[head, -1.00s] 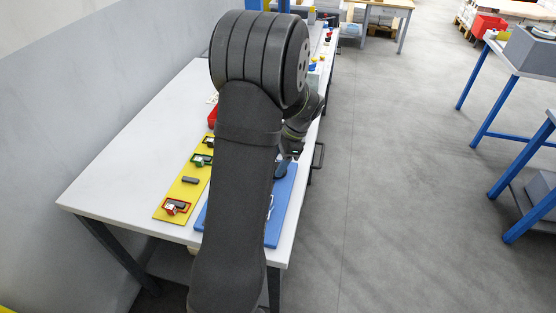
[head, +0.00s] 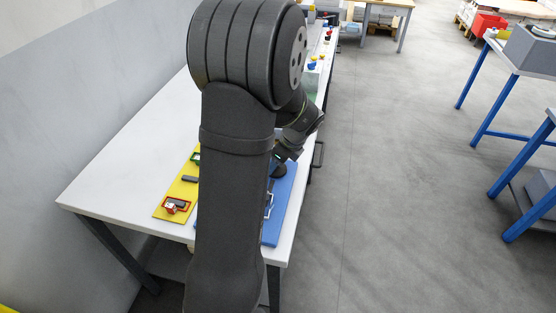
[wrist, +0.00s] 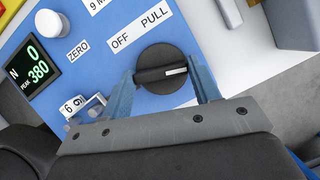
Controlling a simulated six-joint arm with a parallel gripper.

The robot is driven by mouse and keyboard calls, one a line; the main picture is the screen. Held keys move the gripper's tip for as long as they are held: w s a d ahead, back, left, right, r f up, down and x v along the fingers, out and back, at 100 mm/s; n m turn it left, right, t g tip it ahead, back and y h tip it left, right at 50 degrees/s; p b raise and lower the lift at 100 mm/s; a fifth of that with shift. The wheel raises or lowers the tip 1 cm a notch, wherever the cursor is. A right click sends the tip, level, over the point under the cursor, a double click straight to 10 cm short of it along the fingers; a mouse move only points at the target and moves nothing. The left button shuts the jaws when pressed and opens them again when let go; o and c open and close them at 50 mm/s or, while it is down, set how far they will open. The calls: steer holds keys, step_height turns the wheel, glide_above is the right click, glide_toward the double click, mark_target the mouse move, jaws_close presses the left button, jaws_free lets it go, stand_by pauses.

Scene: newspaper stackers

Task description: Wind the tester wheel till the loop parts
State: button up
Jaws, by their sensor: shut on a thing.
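The tester is a blue panel (head: 283,208) at the near right edge of the white table. In the wrist view its black round knob (wrist: 162,62) has a white pointer line and sits below the labels OFF and PULL. My gripper (wrist: 163,72) has one blue finger on each side of the knob and is shut on it. The tester's display (wrist: 36,68) reads N 0 and 380, the lower figure marked as peak. In the head view my gripper (head: 279,168) is low over the panel, mostly behind my arm. I cannot make out the loop.
A yellow strip (head: 171,205) with a red-framed piece (head: 176,206) and a dark block (head: 189,179) lies left of the panel. In the wrist view, a white button (wrist: 50,22) and a small 6-9 counter (wrist: 83,105) are near the knob. The table's left part is clear.

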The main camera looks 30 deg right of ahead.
steer(key=shift+m, duration=0.3)
steer(key=o, duration=1)
steer(key=v, duration=1.7)
steer(key=shift+s+r, duration=0.15)
steer(key=shift+s, duration=0.15)
